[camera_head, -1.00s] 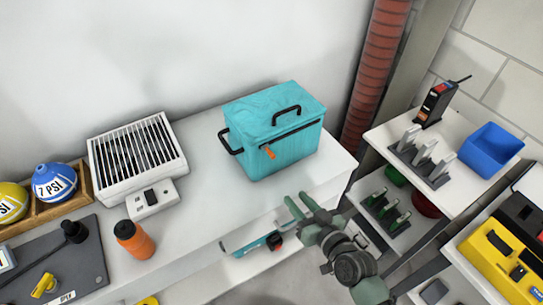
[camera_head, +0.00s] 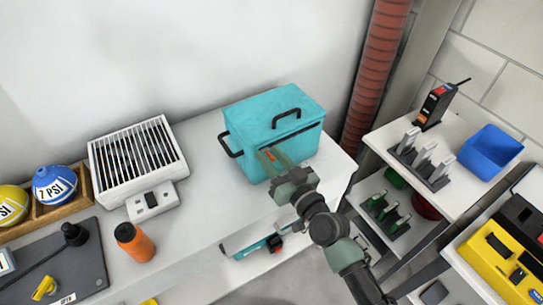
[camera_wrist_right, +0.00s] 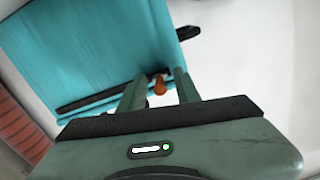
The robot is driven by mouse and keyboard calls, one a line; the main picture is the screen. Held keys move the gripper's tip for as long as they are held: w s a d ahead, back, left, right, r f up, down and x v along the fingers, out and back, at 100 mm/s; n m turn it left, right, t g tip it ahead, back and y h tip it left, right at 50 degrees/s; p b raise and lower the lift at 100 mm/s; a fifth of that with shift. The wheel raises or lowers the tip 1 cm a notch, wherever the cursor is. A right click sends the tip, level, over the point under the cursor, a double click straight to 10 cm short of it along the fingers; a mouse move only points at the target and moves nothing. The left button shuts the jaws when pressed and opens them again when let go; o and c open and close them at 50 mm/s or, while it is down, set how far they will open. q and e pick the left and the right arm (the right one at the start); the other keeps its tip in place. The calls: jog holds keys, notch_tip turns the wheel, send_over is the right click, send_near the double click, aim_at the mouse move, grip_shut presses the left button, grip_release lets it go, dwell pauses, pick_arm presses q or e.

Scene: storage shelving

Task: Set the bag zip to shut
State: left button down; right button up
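The teal bag (camera_head: 255,118) stands upright on the white shelf, with a black handle on its lid. A black zip line (camera_head: 303,131) runs across its upper front. The orange zip pull (camera_head: 271,156) hangs at the line's left end in the head view. My right gripper (camera_head: 269,156) is at the bag's front, with its fingers around the pull. In the right wrist view, the orange pull (camera_wrist_right: 159,85) lies between the two spread fingers, with gaps on both sides. The teal bag (camera_wrist_right: 95,45) fills the upper left there. My left gripper is not in view.
A white grilled heater (camera_head: 137,160) and an orange bottle (camera_head: 134,241) stand left of the bag. A red ribbed pipe (camera_head: 376,75) rises behind the shelf's right end. A side rack (camera_head: 462,145) with a blue bin (camera_head: 490,151) is at right.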

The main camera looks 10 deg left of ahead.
grip_shut()
jog(key=shift+f, duration=0.1)
dwell(1.3)
